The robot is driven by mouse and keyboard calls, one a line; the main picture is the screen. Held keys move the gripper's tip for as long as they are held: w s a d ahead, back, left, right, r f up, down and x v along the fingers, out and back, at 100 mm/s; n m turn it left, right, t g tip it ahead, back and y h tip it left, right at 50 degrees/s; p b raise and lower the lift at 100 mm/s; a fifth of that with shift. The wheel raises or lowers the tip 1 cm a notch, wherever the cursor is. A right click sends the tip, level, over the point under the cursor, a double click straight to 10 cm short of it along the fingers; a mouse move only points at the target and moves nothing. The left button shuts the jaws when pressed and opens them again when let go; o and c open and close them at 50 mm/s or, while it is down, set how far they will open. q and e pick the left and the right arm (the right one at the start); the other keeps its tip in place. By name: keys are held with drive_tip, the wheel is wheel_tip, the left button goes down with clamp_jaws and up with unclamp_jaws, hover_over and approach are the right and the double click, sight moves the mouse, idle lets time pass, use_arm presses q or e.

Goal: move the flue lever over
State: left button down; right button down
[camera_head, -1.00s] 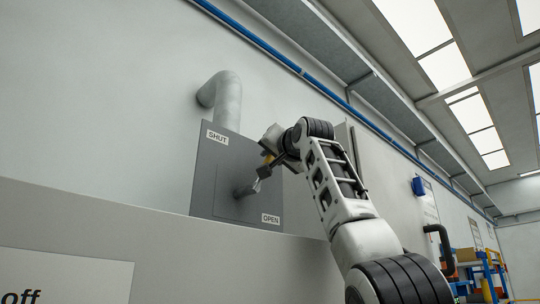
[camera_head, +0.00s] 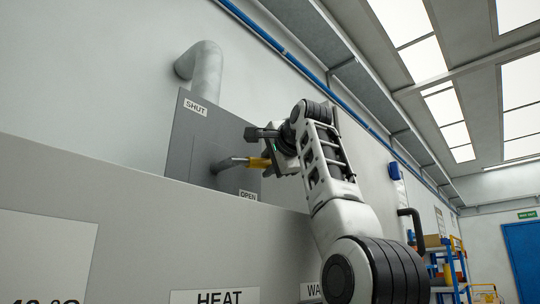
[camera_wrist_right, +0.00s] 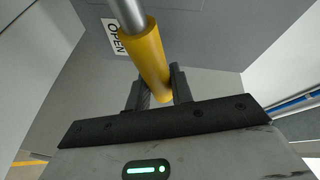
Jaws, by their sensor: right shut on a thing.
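The flue lever is a grey metal rod (camera_head: 230,163) with a yellow grip (camera_head: 260,163), on a grey panel (camera_head: 185,140) below a bent flue pipe (camera_head: 205,72). The panel has a SHUT label (camera_head: 195,107) at its upper left and an OPEN label (camera_head: 248,195) at its lower right. The lever points right, just above OPEN. My right gripper (camera_head: 266,149) is at the yellow grip. In the right wrist view, the yellow grip (camera_wrist_right: 147,60) runs between the fingers of my right gripper (camera_wrist_right: 160,90), which is shut on it. My left gripper is not in view.
A pale cabinet (camera_head: 130,215) with a HEAT label (camera_head: 219,298) stands in front, below the panel. A blue pipe (camera_head: 290,62) runs along the wall. Shelving (camera_head: 445,262) and a blue door (camera_head: 522,258) are far right.

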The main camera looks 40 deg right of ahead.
drive_tip(key=shift+d+f+m, duration=0.1)
drive_tip(key=shift+f+m, duration=0.2)
drive_tip(key=shift+f, duration=0.2)
drive_tip(key=c, duration=1.2)
unclamp_jaws()
drive_tip(key=shift+d, duration=0.1)
drive_tip(key=shift+c, duration=0.2)
